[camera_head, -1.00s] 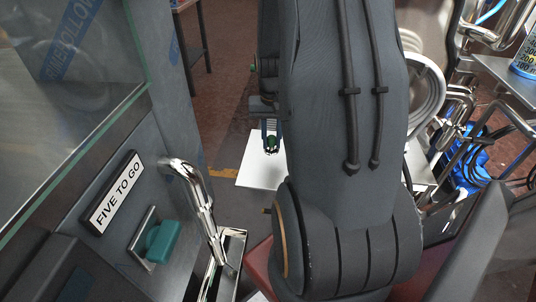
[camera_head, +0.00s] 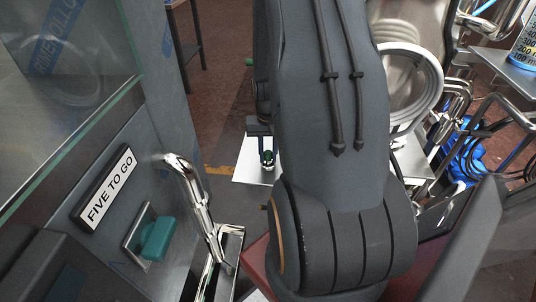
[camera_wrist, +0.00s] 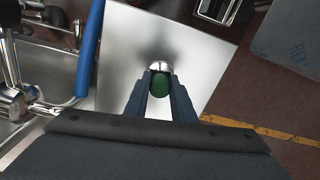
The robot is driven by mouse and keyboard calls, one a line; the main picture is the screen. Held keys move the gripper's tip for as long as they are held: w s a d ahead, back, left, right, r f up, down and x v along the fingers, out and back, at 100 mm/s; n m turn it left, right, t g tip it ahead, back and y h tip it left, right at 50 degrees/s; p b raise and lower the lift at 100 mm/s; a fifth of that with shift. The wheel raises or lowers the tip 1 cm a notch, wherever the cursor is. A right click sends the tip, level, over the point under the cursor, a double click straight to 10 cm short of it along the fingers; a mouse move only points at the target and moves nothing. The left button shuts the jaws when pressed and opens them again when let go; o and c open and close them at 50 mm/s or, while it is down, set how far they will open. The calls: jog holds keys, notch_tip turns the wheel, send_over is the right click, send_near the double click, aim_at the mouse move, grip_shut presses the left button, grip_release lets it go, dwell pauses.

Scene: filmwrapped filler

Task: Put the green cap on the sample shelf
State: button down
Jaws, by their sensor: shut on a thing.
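The green cap (camera_wrist: 160,84) is between the two fingers of my gripper (camera_wrist: 160,76) in the wrist view. My gripper is shut on it. A round shiny metal thing (camera_wrist: 159,66) shows just past the cap. In the head view the green cap (camera_head: 268,158) is small, at the end of my gripper (camera_head: 267,153), in front of a pale flat plate. The plate (camera_head: 245,172) is partly hidden by my arm; it also shows in the wrist view as a bare metallic surface (camera_wrist: 125,60). I cannot tell whether this plate is the sample shelf.
A machine with a "FIVE TO GO" label (camera_head: 106,188), a teal knob (camera_head: 158,238) and a chrome handle (camera_head: 190,190) stands at left. Chrome pipes and a blue bundle (camera_head: 465,155) crowd the right. In the wrist view a blue-sleeved bar (camera_wrist: 90,48) is at left.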

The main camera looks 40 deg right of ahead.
aim_at(268, 152)
jog(key=c, duration=1.5)
grip_release()
jog(key=shift+f, duration=0.1)
notch_tip(268, 152, up, 12)
jog(key=shift+r+p, duration=0.2)
jog(key=shift+p, duration=0.7)
